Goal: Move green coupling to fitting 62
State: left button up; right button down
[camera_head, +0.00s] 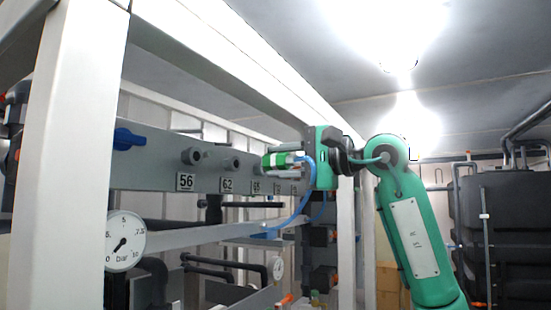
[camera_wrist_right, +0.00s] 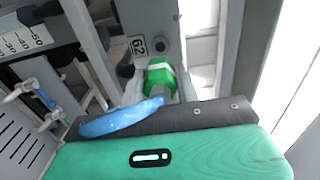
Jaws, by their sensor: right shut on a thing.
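The green coupling (camera_head: 281,158), with a white band and a blue hose, is held in my right gripper (camera_head: 290,163), which is shut on it. It points left toward the grey rail. Fitting 62 (camera_head: 229,162) is a grey stub on the rail above its number plate (camera_head: 228,185). The coupling is apart from it, to its right in the head view. In the right wrist view the coupling (camera_wrist_right: 161,74) shows just below the 62 plate (camera_wrist_right: 137,46); the fingertips are largely hidden there. My left gripper is not in view.
Fitting 56 (camera_head: 194,156) and a blue valve handle (camera_head: 128,138) are further left on the rail. A white post (camera_head: 65,150) and an overhead beam frame the rack. A pressure gauge (camera_head: 125,241) is at lower left. Black tanks (camera_head: 510,230) stand at right.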

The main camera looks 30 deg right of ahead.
aim_at(236, 164)
jog(key=shift+a, duration=0.15)
jog(key=shift+w+a+r, duration=0.1)
jog(key=shift+w+a, duration=0.05)
jog(key=shift+a, duration=0.1)
jog(key=shift+x, duration=1)
jog(key=p+x, duration=0.1)
jog(key=x, duration=0.2)
jog(key=shift+w, duration=0.15)
jog(key=shift+p, duration=0.4)
dwell(1.2)
jog(key=shift+w+a, duration=0.3)
jog(key=shift+w, duration=0.2)
jog(key=c, duration=0.9)
grip_release()
